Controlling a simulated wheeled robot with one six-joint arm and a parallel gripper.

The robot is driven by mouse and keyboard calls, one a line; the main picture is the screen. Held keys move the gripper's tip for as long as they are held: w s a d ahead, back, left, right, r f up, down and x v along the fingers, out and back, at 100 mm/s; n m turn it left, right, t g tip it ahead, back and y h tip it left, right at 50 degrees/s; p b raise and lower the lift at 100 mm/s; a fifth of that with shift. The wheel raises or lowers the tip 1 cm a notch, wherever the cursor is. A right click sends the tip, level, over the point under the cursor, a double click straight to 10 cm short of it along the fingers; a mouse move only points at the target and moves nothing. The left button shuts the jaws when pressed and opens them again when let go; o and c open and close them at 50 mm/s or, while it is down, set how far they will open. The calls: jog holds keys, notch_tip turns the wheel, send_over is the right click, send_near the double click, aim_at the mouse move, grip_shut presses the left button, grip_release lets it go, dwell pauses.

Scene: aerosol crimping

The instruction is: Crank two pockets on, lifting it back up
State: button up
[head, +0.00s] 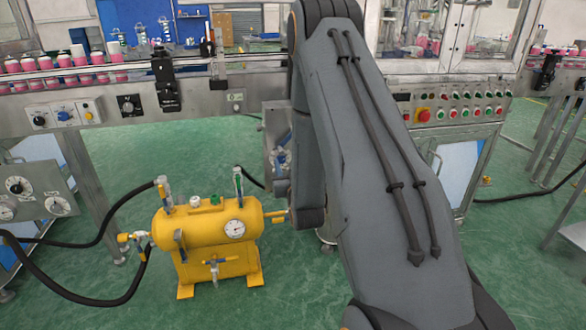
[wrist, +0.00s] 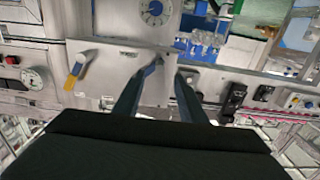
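My gripper (wrist: 165,76) shows in the wrist view with its two dark fingers apart. I see nothing clearly held between them. The fingertips lie in front of a grey metal plate (wrist: 115,82), and I cannot tell whether they touch anything. A lever with a yellow and blue handle (wrist: 76,70) is on the metal panel left of the fingers. In the head view my arm hides the gripper.
In the head view a yellow pressure tank (head: 210,238) with black hoses stands on the green floor. A conveyor (head: 70,85) carries several pink and white cans at the left. A button panel (head: 455,110) with a red emergency stop (head: 424,115) is at the right.

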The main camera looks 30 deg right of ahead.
aim_at(282, 153)
jog(key=shift+b+x, duration=1.45)
jog(key=shift+x, duration=2.75)
grip_shut()
jog(key=shift+w+a+r+p, duration=0.1)
jog(key=shift+a+r+p, duration=0.25)
jog(key=shift+r, duration=0.2)
jog(key=shift+w+a+r+p, duration=0.1)
jog(key=shift+a+r+p, duration=0.2)
jog(key=shift+r, duration=0.3)
jog(key=shift+a+r+p, duration=0.25)
jog(key=shift+r+p, duration=0.15)
jog(key=shift+r, duration=0.15)
jog(key=r+p, duration=0.2)
jog(key=r, duration=0.1)
jog(key=shift+w+a+r, duration=0.1)
jog(key=shift+a+r, duration=0.1)
